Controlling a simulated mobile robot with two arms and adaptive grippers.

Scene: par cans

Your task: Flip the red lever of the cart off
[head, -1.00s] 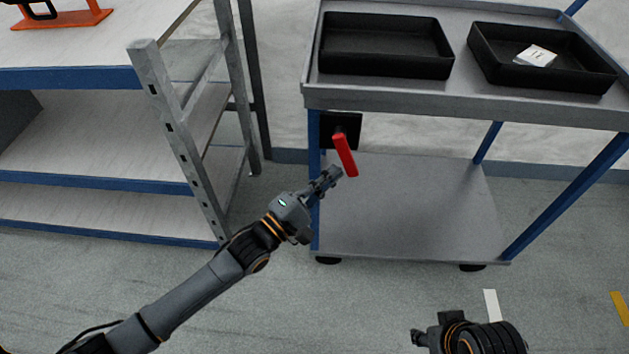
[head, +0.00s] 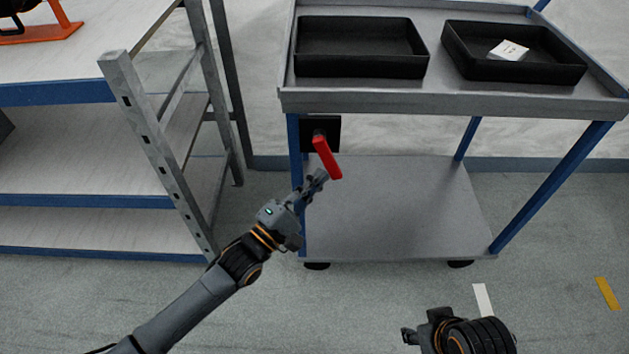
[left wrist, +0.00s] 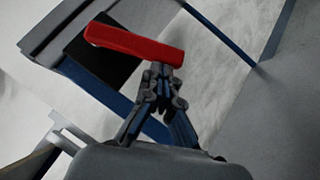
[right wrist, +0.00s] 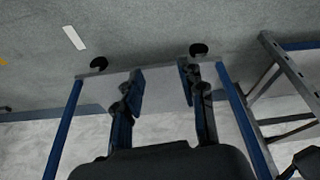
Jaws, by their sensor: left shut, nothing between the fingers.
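The red lever (head: 327,157) is on a black plate (head: 333,133) at the cart's (head: 440,104) left front post, below the top tray. It slants down to the right in the head view. My left gripper (head: 318,179) is shut and empty, with its fingertips at the lever's lower end. In the left wrist view the fingertips (left wrist: 160,72) are right beside the red lever (left wrist: 135,44); I cannot tell whether they touch it. My right gripper (head: 408,336) is low in the head view, away from the lever. In the right wrist view its fingers (right wrist: 160,85) are apart with nothing between them.
Two black trays (head: 360,68) (head: 520,72) sit on the cart's top; the right one holds a small white item (head: 508,50). A shelf rack with a grey post (head: 150,135) stands left of the cart. The cart's lower shelf (head: 400,215) is bare.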

